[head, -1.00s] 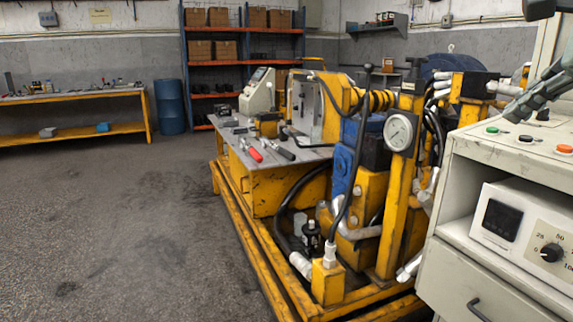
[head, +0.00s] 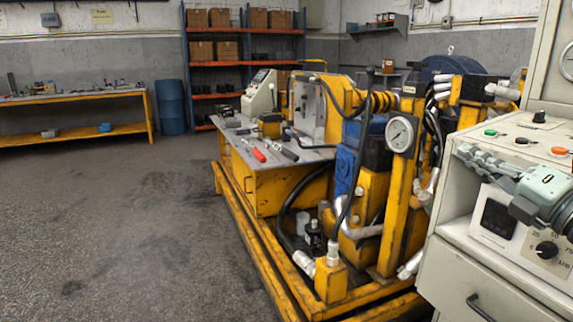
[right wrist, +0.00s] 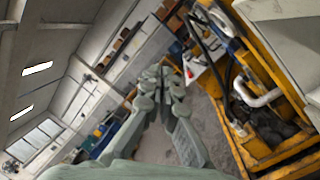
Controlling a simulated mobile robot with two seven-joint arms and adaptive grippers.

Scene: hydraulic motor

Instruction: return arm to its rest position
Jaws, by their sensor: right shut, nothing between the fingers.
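My right gripper (head: 466,158) is grey-green and comes in from the right edge of the head view. It is in front of the white control cabinet (head: 468,247), below the level of its top buttons, and points left. Its fingers are closed together and empty. They also show in the right wrist view (right wrist: 166,80), meeting at their tips with nothing between them. The gripper hides part of the cabinet's front and its display unit. My left gripper is not in view.
The yellow hydraulic test rig (head: 398,205) stands just left of the cabinet, with a gauge (head: 400,134) and hoses. A workbench (head: 75,98), a blue barrel (head: 171,107) and shelves (head: 245,61) stand farther back. The floor (head: 120,220) at left is clear.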

